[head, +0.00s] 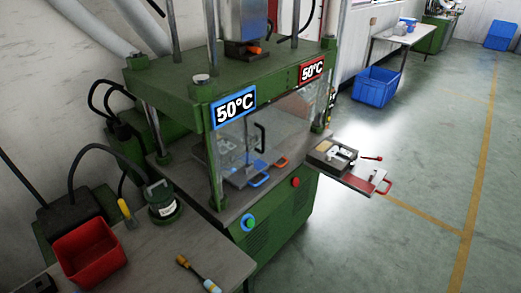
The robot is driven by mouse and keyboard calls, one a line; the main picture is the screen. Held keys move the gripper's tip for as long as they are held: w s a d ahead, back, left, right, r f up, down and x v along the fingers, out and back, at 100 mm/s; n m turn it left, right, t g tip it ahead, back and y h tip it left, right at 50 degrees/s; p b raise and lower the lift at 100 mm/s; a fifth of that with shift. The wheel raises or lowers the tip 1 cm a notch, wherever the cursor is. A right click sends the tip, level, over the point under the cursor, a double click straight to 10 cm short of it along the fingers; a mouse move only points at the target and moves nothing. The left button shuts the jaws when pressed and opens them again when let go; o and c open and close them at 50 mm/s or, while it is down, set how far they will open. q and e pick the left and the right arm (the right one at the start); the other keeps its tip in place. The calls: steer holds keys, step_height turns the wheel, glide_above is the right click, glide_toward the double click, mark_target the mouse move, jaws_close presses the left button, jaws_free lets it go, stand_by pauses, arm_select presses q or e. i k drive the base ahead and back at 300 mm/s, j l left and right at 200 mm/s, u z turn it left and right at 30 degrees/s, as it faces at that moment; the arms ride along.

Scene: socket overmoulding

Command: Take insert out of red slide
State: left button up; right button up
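The red slide (362,181) is a flat plate with a red handle, sticking out from the right side of the green press. A grey mould block (322,157) sits on its inner end, with small white and dark parts on top. The insert cannot be told apart from these parts at this size. A small red-tipped rod (371,158) shows beside the block. Neither of my grippers is in view.
The green press (270,207) carries two 50°C signs and a clear guard. Blue-handled tooling (259,180) lies inside. Floor right of the slide is clear.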

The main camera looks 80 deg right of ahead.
mark_target(343, 155)
steer(key=z, duration=3.55)
steer(key=i+l, duration=1.2)
steer(key=l, duration=0.15)
steer(key=i+l+u, duration=0.1)
steer(key=i+l, duration=0.5)
steer(key=l, duration=0.1)
